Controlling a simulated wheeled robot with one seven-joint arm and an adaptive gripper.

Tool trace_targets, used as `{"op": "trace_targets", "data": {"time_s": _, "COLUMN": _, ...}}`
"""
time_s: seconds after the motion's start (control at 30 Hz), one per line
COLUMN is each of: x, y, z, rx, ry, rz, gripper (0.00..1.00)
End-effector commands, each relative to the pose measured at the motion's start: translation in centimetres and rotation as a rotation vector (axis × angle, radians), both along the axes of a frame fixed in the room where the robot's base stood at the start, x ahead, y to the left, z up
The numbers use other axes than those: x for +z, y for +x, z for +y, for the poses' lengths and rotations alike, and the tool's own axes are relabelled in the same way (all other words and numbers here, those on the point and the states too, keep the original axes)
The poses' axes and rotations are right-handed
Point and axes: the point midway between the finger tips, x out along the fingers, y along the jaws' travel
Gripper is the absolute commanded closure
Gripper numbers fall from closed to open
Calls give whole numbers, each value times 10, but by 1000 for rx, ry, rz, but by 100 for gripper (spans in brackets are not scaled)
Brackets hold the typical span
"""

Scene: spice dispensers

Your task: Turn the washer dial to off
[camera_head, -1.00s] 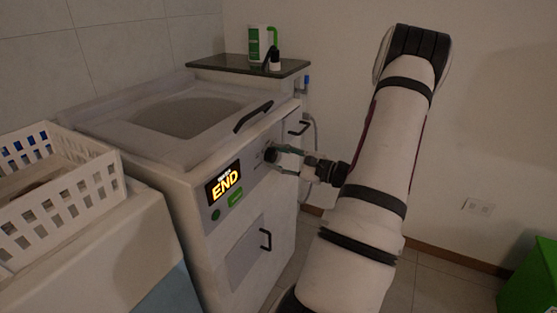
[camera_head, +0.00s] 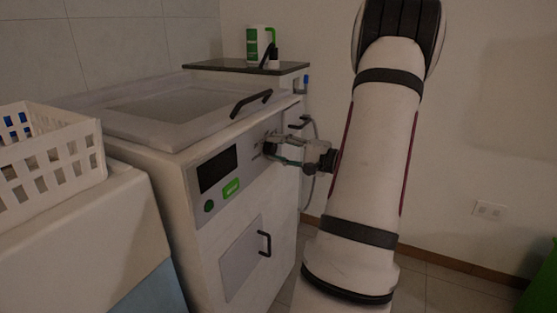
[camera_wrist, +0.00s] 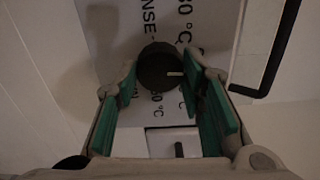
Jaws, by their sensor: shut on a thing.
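The washer (camera_head: 175,180) is a white machine with a grey control strip on its front. Its dial (camera_wrist: 155,66) is a round black knob with a pale pointer mark, which points right in the wrist view. Temperature and "RINSE" lettering surrounds the dial. My gripper (camera_wrist: 160,82) has its green-padded fingers on either side of the dial and is shut on it. In the head view my gripper (camera_head: 276,151) reaches the panel from the right and hides most of the dial. The display (camera_head: 217,169) is dark.
A black lid handle (camera_head: 251,103) and a lower door handle (camera_head: 265,243) stick out from the washer. A dark shelf (camera_head: 215,66) behind it holds a green and white bottle (camera_head: 252,45). A white basket (camera_head: 60,150) stands at left. A wall is at right.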

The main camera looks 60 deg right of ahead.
Motion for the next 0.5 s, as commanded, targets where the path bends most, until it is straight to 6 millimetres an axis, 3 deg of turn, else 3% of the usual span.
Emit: {"op": "trace_targets", "data": {"time_s": 0.5, "x": -1, "y": 0, "z": 0, "rx": 0, "ry": -75, "rz": -4, "gripper": 92}}
